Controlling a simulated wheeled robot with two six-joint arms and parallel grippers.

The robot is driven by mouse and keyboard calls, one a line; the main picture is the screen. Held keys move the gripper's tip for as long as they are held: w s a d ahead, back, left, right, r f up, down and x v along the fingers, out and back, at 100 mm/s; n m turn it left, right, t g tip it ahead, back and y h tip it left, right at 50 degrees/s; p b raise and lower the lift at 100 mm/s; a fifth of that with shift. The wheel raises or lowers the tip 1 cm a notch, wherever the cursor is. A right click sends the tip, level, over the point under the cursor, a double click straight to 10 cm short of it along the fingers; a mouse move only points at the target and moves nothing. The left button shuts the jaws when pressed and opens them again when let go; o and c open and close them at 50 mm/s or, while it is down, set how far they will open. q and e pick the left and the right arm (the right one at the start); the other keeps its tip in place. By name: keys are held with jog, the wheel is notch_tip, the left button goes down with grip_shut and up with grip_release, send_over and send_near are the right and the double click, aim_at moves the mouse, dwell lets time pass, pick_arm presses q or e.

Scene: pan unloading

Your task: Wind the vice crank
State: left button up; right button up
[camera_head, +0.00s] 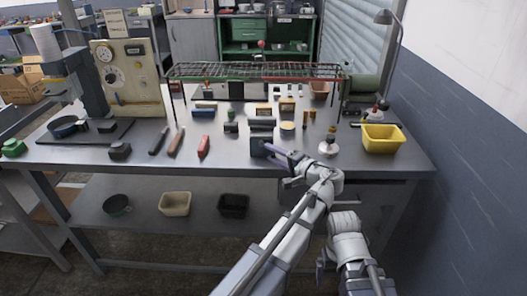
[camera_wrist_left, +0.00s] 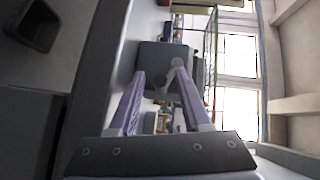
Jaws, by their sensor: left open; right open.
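The vice (camera_head: 258,145) is a dark block at the front edge of the bench; it also shows as a grey-blue block (camera_wrist_left: 152,58) in the left wrist view. A small pale round part on its face, perhaps the crank (camera_wrist_left: 178,68), lies close to one fingertip. My left gripper (camera_head: 272,151) is open at the vice's front right, its purple fingers pointing at it. In the left wrist view the fingers (camera_wrist_left: 160,72) are spread in front of the block with nothing clamped. My right gripper (camera_head: 321,266) hangs low in front of the bench, partly hidden by its arm, apart from the vice.
Several tools and small blocks lie on the metal bench (camera_head: 85,152) behind and left of the vice. A wire rack (camera_head: 255,70) spans the back. Bins sit on the lower shelf (camera_head: 150,232).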

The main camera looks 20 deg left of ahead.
pick_arm(q)
jog(key=shift+w+a, duration=0.1)
jog(key=shift+a, duration=0.05)
grip_shut()
dwell(0.4)
